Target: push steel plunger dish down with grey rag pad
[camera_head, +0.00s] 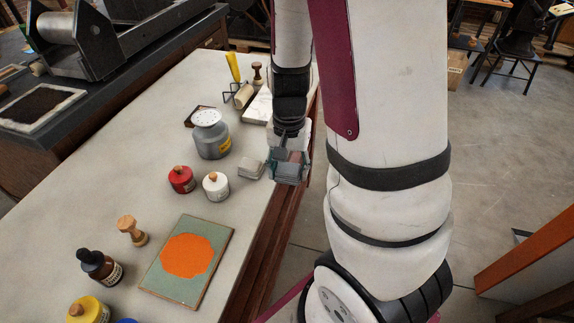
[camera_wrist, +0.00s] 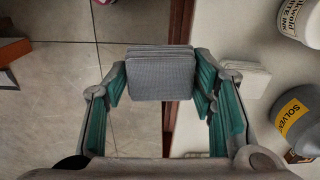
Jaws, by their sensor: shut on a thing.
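The steel plunger can (camera_head: 212,142) stands upright on the pale table, with its pale perforated dish (camera_head: 207,118) on top. My gripper (camera_head: 289,172) is shut on the grey rag pad (camera_wrist: 160,76), a stack of flat grey layers between the teal fingers. It hangs by the table's right edge, to the right of the can and apart from it.
A pale block (camera_head: 251,169) lies between the can and my gripper. A white jar (camera_head: 216,186) and a red jar (camera_head: 181,179) stand in front of the can. A white slab (camera_head: 258,108) lies behind. Floor is open right of the table edge.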

